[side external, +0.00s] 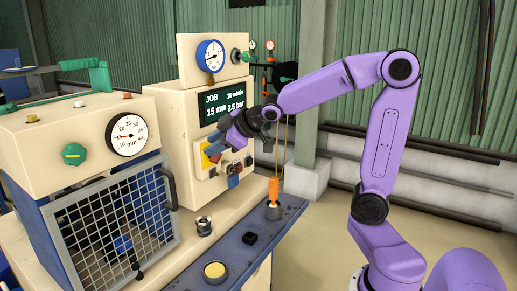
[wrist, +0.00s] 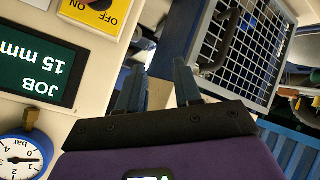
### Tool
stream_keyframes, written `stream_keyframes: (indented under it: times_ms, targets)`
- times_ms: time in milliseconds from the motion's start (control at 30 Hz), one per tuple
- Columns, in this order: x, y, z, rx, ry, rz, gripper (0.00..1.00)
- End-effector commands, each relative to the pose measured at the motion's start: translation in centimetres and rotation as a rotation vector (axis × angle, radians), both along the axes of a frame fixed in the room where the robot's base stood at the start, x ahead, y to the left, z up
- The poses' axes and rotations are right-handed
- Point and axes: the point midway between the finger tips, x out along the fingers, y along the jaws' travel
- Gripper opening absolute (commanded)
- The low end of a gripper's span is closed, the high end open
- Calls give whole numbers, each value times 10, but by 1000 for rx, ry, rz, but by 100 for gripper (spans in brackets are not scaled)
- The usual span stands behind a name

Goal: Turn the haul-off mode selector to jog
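My gripper (side external: 222,150) is in front of the cream control panel (side external: 188,80), just below its dark display, in the side view. In the wrist view the two fingers of my gripper (wrist: 157,65) stand apart with nothing between them. A yellow ON/OFF plate (wrist: 95,14) with a dark part on it shows upside down at the upper left. In the side view this yellow plate (side external: 207,160) is partly hidden by my gripper. A green knob with a yellow mark (side external: 74,154) is on the left cabinet. I cannot tell which control is the haul-off mode selector.
A mesh guard door (side external: 110,225) with a dark handle is at the left; it shows in the wrist view (wrist: 240,45) too. An orange-handled tool (side external: 274,190) stands upright on the blue bench edge (side external: 180,275). A yellow button (side external: 215,271) and black block (side external: 250,238) are nearby.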

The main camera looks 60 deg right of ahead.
Motion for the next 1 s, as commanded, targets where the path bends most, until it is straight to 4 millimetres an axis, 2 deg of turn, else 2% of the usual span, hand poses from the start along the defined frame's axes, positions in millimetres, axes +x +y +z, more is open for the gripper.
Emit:
stream_keyframes:
  times_ms: [33, 200, 400, 500, 800, 1000]
  targets:
    - [11, -22, -1, -10, -44, -20, 34]
    - [34, -86, 2, -49, -216, -41, 34]
    - [35, -152, 7, -91, -392, -48, 34]
    - [30, -176, 9, -105, -459, -49, 34]
    - [4, -228, 14, -135, -613, -54, 34]
    - [6, -224, -30, -128, -608, -47, 34]
